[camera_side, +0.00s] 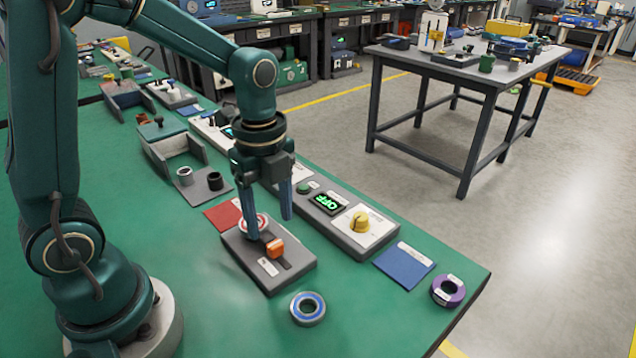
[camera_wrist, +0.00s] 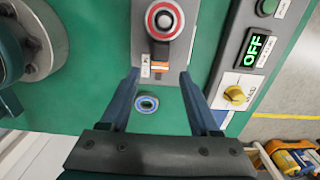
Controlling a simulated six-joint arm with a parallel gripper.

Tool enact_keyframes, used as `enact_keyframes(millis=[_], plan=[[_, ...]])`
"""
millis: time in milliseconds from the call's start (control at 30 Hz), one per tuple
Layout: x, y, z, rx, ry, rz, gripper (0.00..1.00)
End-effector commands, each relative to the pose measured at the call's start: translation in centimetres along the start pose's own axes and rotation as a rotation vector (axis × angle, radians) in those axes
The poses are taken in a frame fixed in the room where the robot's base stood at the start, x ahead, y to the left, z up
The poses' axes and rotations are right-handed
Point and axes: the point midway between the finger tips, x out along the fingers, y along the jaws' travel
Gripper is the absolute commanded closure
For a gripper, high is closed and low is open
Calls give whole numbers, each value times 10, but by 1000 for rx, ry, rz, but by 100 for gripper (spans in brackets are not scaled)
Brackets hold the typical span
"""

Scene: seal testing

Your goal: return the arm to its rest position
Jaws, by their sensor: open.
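My gripper (camera_side: 268,225) is open and empty, pointing down over the green bench. In the side view its fingers overlap a grey fixture (camera_side: 296,258) with a red-and-white round target and an orange block (camera_side: 275,248). Its height above the fixture is hard to judge. That seal (camera_side: 308,307) lies flat on the bench in front of the fixture.
A control panel (camera_side: 383,228) with a green OFF display and yellow knob stands beside the fixture. A blue mat (camera_side: 404,266) and purple ring (camera_side: 448,291) lie near the bench edge. An open-topped grey box (camera_side: 172,150) and two small cups stand behind.

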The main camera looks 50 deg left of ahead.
Motion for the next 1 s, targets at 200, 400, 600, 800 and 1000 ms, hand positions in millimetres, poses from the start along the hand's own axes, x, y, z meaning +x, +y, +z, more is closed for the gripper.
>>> enact_keyframes(millis=[200,400,600,800,1000], plan=[[0,0,0,0,0,1,38],[-16,-3,-2,9,-5,-64,38],[-57,11,-9,-101,1,-229,38],[-83,40,-16,-492,89,-380,38],[-88,69,-20,-985,248,-451,38]])
